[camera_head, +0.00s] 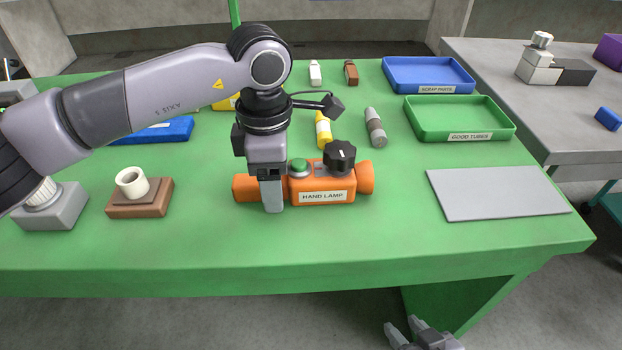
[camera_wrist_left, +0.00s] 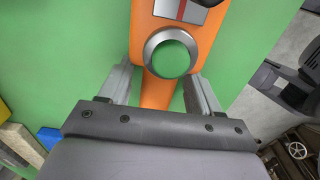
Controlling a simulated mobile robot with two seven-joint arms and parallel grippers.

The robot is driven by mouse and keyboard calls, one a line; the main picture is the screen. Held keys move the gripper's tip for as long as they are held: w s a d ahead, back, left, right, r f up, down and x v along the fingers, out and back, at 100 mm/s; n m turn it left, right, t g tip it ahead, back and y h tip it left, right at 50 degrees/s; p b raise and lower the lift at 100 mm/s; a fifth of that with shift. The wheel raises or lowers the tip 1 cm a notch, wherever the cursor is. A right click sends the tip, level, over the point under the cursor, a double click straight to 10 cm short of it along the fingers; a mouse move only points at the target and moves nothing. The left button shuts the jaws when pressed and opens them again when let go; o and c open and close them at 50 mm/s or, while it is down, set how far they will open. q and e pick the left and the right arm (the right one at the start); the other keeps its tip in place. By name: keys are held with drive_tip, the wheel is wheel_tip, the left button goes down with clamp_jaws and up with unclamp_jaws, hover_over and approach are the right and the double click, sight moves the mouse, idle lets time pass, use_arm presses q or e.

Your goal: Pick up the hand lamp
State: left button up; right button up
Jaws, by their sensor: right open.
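The orange hand lamp (camera_head: 325,197) lies on its side on the green table, with its flared head to the right. It has a green button, a black knob and a "HAND LAMP" label. My left gripper (camera_head: 271,195) points down over its left handle part, with the near finger in front of it. In the left wrist view the open fingers (camera_wrist_left: 160,90) stand on either side of the narrow orange handle (camera_wrist_left: 158,95), with small gaps, beside the green button. My right gripper (camera_head: 426,332) is open and empty, low at the bottom edge.
A brown block with a white ring (camera_head: 131,183) is left of the lamp. Yellow (camera_head: 323,130) and grey-brown (camera_head: 375,128) tubes lie behind it. A green tray (camera_head: 460,118), blue tray (camera_head: 430,75) and grey plate (camera_head: 498,194) are to the right. The table front is clear.

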use_arm(q)
drive_tip(key=c, duration=1)
drive_tip(key=shift+r, duration=0.1)
wheel_tip(320, 180, up, 20)
drive_tip(key=shift+p, duration=0.65)
